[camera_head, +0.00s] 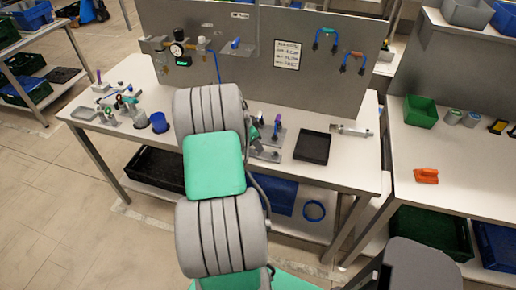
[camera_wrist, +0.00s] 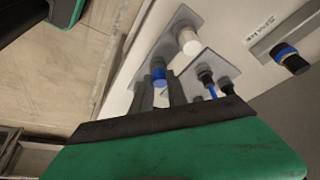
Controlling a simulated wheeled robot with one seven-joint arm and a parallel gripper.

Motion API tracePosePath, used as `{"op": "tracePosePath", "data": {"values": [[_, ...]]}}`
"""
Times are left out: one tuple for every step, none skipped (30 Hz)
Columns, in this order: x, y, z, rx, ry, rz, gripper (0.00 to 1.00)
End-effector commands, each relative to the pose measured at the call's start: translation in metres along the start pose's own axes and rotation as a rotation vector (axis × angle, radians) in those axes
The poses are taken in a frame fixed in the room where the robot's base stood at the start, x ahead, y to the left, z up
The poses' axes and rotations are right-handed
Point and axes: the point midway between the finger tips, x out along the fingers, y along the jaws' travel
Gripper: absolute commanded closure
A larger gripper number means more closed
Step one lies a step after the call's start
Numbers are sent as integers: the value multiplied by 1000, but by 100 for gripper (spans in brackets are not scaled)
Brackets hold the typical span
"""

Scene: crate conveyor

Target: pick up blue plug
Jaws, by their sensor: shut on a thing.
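The blue plug (camera_wrist: 158,72) is in the wrist view, on a grey plate near the middle. My gripper (camera_wrist: 161,84) has its two grey fingers closed on the plug from either side, and the plug's blue end shows between the fingertips. The plug still appears to be at the plate; whether it is clear of its seat cannot be told. In the head view my arm hides most of the gripper and the plug.
A white cylinder (camera_wrist: 188,40) stands on the same plate. Dark connectors (camera_wrist: 206,76) stand on a neighbouring plate close to the right finger. In the head view, a black tray (camera_head: 312,147) lies right of the arm, and a grey back panel (camera_head: 340,85) rises behind the bench.

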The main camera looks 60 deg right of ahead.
Motion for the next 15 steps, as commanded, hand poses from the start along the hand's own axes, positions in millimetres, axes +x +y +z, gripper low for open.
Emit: {"op": "tracePosePath", "data": {"values": [[0,0,0,0,0,0,100],[0,0,0,0,0,0,100],[0,0,0,0,0,0,100],[0,0,0,0,0,0,100],[0,0,0,0,0,0,100],[0,0,0,0,0,0,100],[-1,0,0,0,0,-1,100],[-2,0,-1,1,0,-1,100],[-3,0,-1,1,0,-1,100],[-5,0,-2,1,0,-1,100],[-7,-1,-3,1,1,-2,100],[-11,-1,-5,1,1,-3,100],[-15,-1,-6,1,1,-4,100],[-20,-1,-9,3,2,-5,100],[-27,-1,-11,2,1,-5,100]]}}
